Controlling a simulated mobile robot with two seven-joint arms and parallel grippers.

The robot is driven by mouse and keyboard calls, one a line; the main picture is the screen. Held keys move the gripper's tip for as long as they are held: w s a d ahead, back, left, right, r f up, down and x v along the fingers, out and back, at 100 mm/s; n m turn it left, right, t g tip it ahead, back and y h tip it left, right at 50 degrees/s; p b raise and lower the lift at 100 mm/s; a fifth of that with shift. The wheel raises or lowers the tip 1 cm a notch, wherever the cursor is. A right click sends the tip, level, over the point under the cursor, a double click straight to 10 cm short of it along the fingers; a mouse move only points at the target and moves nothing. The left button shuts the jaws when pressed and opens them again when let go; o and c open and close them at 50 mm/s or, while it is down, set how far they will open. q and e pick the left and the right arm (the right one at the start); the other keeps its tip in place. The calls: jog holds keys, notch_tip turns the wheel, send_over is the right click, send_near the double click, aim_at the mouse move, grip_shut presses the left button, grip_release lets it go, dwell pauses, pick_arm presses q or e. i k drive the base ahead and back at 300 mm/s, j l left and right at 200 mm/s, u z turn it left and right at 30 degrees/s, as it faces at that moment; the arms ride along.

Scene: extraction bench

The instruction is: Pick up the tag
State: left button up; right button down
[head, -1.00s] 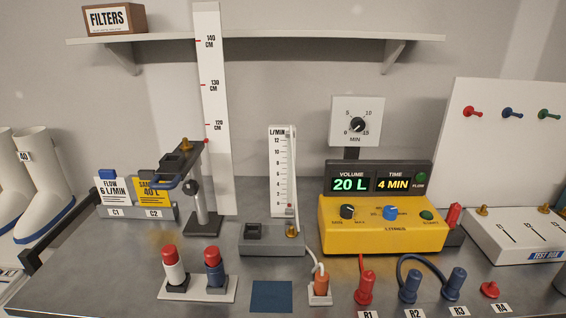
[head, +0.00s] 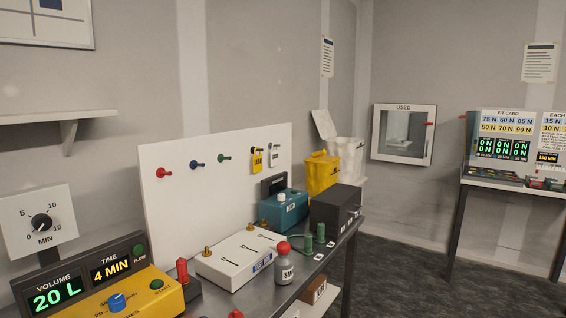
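Two tags hang on the upright white pegboard in the head view. The yellow tag (head: 256,161) hangs on the right part of the board. The white tag (head: 274,156) hangs just to its right, near the board's right edge. Both have dark print too small to read. Neither of my grippers is in view.
The pegboard (head: 195,205) also carries red, blue and green pegs. Before it stand a white test box (head: 240,258), a red-capped grey bottle (head: 285,266), a teal box (head: 283,212) and a black box (head: 335,209). Yellow and white bins stand behind. Dark floor is open at right.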

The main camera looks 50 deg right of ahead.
aim_at(256, 160)
jog(key=z, duration=1.55)
